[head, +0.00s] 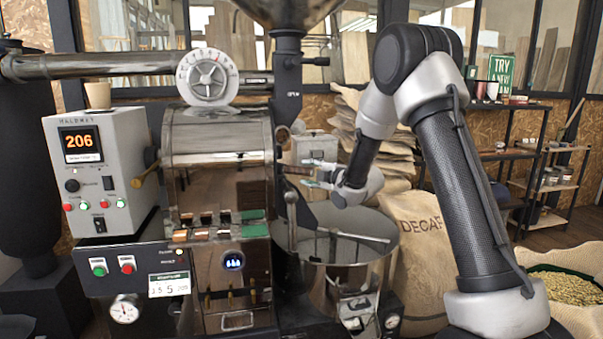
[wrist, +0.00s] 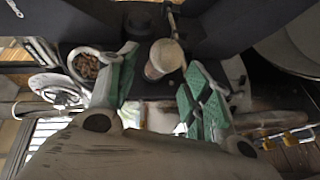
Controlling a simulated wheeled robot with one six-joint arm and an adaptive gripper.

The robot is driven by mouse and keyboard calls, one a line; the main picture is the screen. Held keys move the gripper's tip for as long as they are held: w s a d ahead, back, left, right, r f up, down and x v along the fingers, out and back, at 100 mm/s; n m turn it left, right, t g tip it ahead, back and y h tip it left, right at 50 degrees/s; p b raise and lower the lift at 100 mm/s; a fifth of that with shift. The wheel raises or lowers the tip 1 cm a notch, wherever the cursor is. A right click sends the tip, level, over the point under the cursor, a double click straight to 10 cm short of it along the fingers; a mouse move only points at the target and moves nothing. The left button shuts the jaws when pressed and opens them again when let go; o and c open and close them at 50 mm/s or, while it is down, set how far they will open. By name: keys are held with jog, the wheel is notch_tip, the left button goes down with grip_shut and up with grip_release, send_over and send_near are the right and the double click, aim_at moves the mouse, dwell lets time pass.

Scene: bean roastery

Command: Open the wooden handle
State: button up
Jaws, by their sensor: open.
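The wooden handle (head: 297,169) is a short brown bar on the front of the roaster (head: 215,150), right of its drum face. My gripper (head: 314,174) is just right of the handle, with its fingers pointing left towards it. In the wrist view the two green-padded fingers of my gripper (wrist: 163,62) are spread apart. A pale, brownish rounded piece (wrist: 165,57) shows between the fingertips, apart from both pads; it looks like the handle's end, but I cannot be sure. Contact in the head view is too small to tell.
The round metal cooling bin (head: 340,262) stands below my gripper. A metal lever (head: 290,197) rises near the handle. A grey control box (head: 100,172) is at the left. A DECAF sack (head: 420,240) stands behind my arm, and shelves (head: 500,150) stand at the right.

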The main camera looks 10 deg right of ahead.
aim_at(302, 171)
jog(key=x, duration=0.5)
jog(key=shift+w+a+f, duration=0.1)
jog(key=shift+w, duration=0.2)
